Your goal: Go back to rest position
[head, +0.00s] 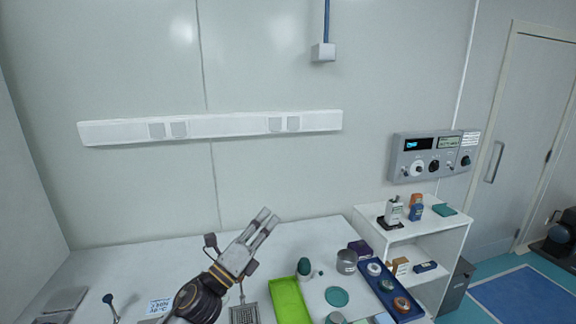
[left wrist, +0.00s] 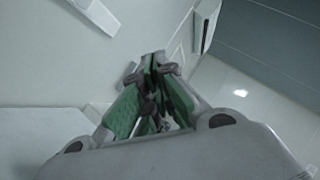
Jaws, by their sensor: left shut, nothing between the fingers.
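My left gripper (head: 264,223) is in the head view, raised over the white table (head: 150,262) and pointing up and to the right. Its two fingers lie close together and hold nothing. In the left wrist view the fingers of this gripper (left wrist: 155,62) meet at their tips, with green pads on their inner sides and the wall behind them. My right gripper is in neither view.
A green tray (head: 290,300), a dark green egg-shaped thing (head: 304,266), a metal cup (head: 346,261) and a blue tray (head: 400,312) with several round items stand right of my arm. A white shelf (head: 425,232) with bottles adjoins the table.

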